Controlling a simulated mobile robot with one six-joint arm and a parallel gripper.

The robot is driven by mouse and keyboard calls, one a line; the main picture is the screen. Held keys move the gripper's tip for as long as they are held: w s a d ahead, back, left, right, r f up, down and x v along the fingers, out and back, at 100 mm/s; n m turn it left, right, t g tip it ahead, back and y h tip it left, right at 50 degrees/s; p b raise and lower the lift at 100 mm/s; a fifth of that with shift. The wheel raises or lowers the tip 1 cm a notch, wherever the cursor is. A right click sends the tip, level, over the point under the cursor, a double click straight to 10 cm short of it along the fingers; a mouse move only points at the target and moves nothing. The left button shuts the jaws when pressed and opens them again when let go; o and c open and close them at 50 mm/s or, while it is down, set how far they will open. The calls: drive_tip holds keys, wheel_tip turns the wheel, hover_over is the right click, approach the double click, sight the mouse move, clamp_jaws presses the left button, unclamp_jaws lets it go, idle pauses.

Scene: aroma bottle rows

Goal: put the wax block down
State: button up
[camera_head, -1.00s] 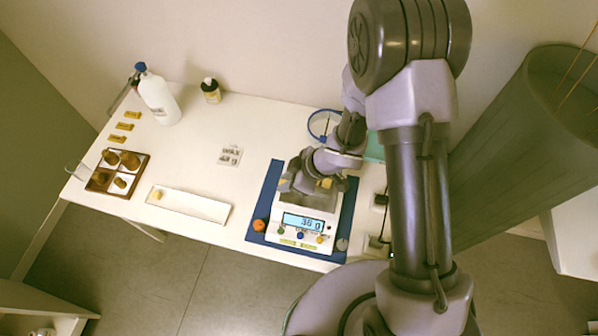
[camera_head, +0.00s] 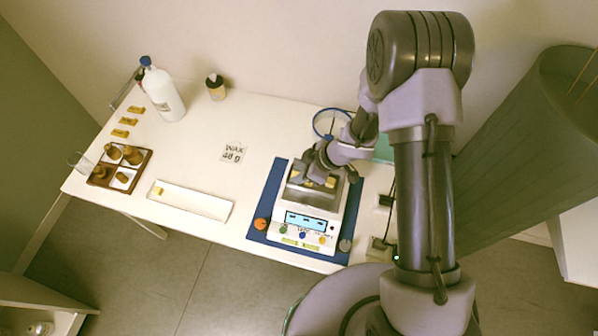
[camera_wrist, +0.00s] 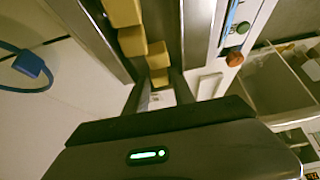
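My gripper (camera_head: 318,176) is low over the metal pan of the white scale (camera_head: 303,230). In the wrist view, a small yellow wax block (camera_wrist: 160,77) sits between my two fingertips, which look closed on its sides. More yellow wax blocks (camera_wrist: 132,41) lie on the pan just beyond it. Whether the held block touches the pan or another block cannot be told. In the head view, yellow wax (camera_head: 330,182) shows beside my fingers, which partly cover the pan. The scale's display (camera_head: 305,222) shows dashes. A card (camera_head: 233,152) reads WAX 48 g.
The scale stands on a blue mat (camera_head: 262,205). A white tray (camera_head: 205,205) holds one small yellow piece. A brown tray (camera_head: 143,160), a white bottle (camera_head: 165,95) and a dark-capped bottle (camera_head: 215,87) stand left.

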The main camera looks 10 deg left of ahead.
drive_tip(key=w+d+r+m+t+h+p, duration=0.35)
drive_tip(key=d+r, duration=0.45)
drive_tip(key=r, duration=0.6)
drive_tip(key=w+d+r+m+t+h+p, duration=0.25)
drive_tip(key=w+d+r+m, duration=0.2)
drive_tip(key=d+r, duration=0.7)
drive_tip(key=s+d+r+m+t+h, duration=0.1)
drive_tip(key=s+d+r+m+h, duration=0.2)
drive_tip(key=r, duration=0.7)
drive_tip(key=s+r+m+g+y, duration=0.1)
drive_tip(key=s+r+m, duration=0.2)
drive_tip(key=s, duration=0.3)
drive_tip(key=s+r+m, duration=0.2)
drive_tip(key=s+m, duration=0.2)
drive_tip(key=s, duration=0.3)
drive_tip(key=s+a+r+m+g+y, duration=0.1)
drive_tip(key=s+a+m+y, duration=0.1)
drive_tip(key=s+a, duration=0.4)
drive_tip(key=s+y, duration=0.1)
drive_tip(key=s, duration=0.2)
drive_tip(key=shift+s+a+r+m, duration=0.2)
drive_tip(key=shift+a+r+m, duration=0.05)
drive_tip(key=shift+m, duration=0.05)
